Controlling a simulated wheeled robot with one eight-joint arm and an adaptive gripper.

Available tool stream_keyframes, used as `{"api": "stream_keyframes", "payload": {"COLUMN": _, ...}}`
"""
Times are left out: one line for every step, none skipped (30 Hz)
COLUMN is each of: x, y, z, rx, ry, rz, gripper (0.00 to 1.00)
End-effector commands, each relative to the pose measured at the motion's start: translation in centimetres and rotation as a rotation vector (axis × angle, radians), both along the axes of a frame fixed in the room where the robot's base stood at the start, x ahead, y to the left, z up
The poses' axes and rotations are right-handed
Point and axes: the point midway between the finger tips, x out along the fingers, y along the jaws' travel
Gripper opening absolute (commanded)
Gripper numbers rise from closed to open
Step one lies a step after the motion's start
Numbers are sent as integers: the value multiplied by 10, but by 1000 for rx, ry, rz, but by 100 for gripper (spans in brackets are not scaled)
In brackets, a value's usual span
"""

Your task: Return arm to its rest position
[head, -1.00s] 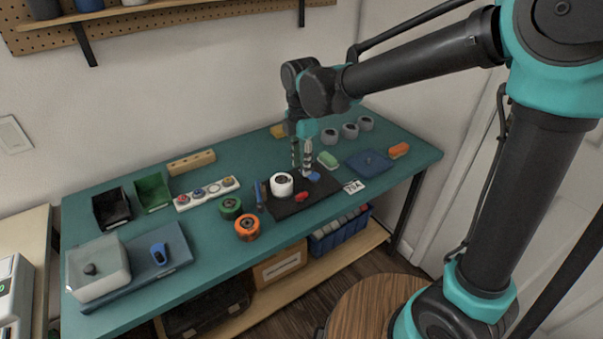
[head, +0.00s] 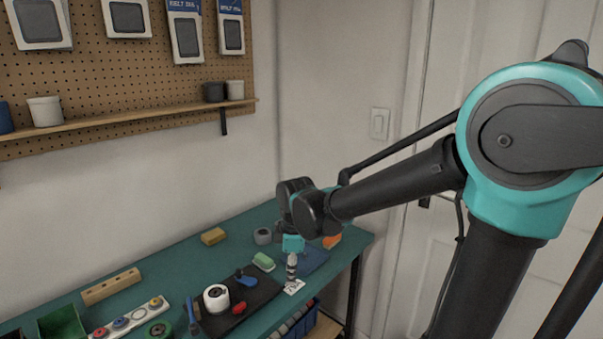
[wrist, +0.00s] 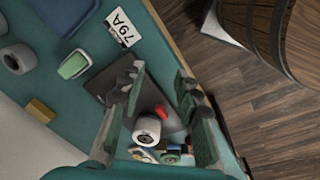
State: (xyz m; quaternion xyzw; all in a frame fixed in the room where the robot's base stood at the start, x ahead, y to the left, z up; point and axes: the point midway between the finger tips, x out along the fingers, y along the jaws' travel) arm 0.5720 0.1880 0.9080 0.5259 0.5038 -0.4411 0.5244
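My gripper (head: 291,268) is above the right end of the teal workbench (head: 200,262), near the dark mat (head: 258,296). In the wrist view my gripper (wrist: 157,78) has its two fingers spread wide apart with nothing between them. The mat, a white roll (wrist: 147,129) and a red item (wrist: 161,112) show below and beyond the fingers. In the head view the fingers are seen edge-on and partly overlap. The arm reaches in from the right, bent at the elbow.
A white roll (head: 216,298), a blue tool (head: 246,278), a green-and-white block (head: 263,262) and a label card (head: 294,287) lie around the gripper. A pegboard shelf (head: 140,118) is on the wall. A round wooden stool (wrist: 260,40) stands beside the bench.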

Motion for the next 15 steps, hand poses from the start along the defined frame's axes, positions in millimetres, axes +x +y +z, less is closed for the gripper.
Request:
{"api": "stream_keyframes", "payload": {"x": -1, "y": -29, "z": -6, "rx": 21, "ry": -12, "rz": -144, "gripper": 33}}
{"api": "stream_keyframes", "payload": {"x": -2, "y": -44, "z": -10, "rx": 35, "ry": -19, "rz": -228, "gripper": 33}}
{"api": "stream_keyframes", "payload": {"x": -4, "y": -62, "z": -15, "rx": 54, "ry": -29, "rz": -341, "gripper": 33}}
{"api": "stream_keyframes", "payload": {"x": -7, "y": -76, "z": -19, "rx": 67, "ry": -36, "rz": -426, "gripper": 33}}
{"api": "stream_keyframes", "payload": {"x": -10, "y": -90, "z": -22, "rx": 83, "ry": -44, "rz": -511, "gripper": 33}}
{"api": "stream_keyframes", "payload": {"x": -14, "y": -107, "z": -28, "rx": 103, "ry": -53, "rz": -623, "gripper": 33}}
{"api": "stream_keyframes", "payload": {"x": -18, "y": -120, "z": -32, "rx": 120, "ry": -61, "rz": -707, "gripper": 33}}
{"api": "stream_keyframes", "payload": {"x": -23, "y": -132, "z": -36, "rx": 137, "ry": -68, "rz": -792, "gripper": 33}}
{"api": "stream_keyframes", "payload": {"x": -29, "y": -148, "z": -41, "rx": 159, "ry": -79, "rz": -901, "gripper": 33}}
{"api": "stream_keyframes", "payload": {"x": -34, "y": -159, "z": -45, "rx": 176, "ry": -86, "rz": -982, "gripper": 33}}
{"api": "stream_keyframes", "payload": {"x": -40, "y": -169, "z": -49, "rx": 194, "ry": -93, "rz": -1059, "gripper": 33}}
{"api": "stream_keyframes", "payload": {"x": -47, "y": -181, "z": -55, "rx": 217, "ry": -103, "rz": -1156, "gripper": 33}}
{"api": "stream_keyframes", "payload": {"x": -52, "y": -190, "z": -58, "rx": 233, "ry": -109, "rz": -1224, "gripper": 33}}
{"api": "stream_keyframes", "payload": {"x": -57, "y": -197, "z": -62, "rx": 249, "ry": -116, "rz": -1287, "gripper": 33}}
{"api": "stream_keyframes", "payload": {"x": -63, "y": -206, "z": -66, "rx": 268, "ry": -123, "rz": -1361, "gripper": 33}}
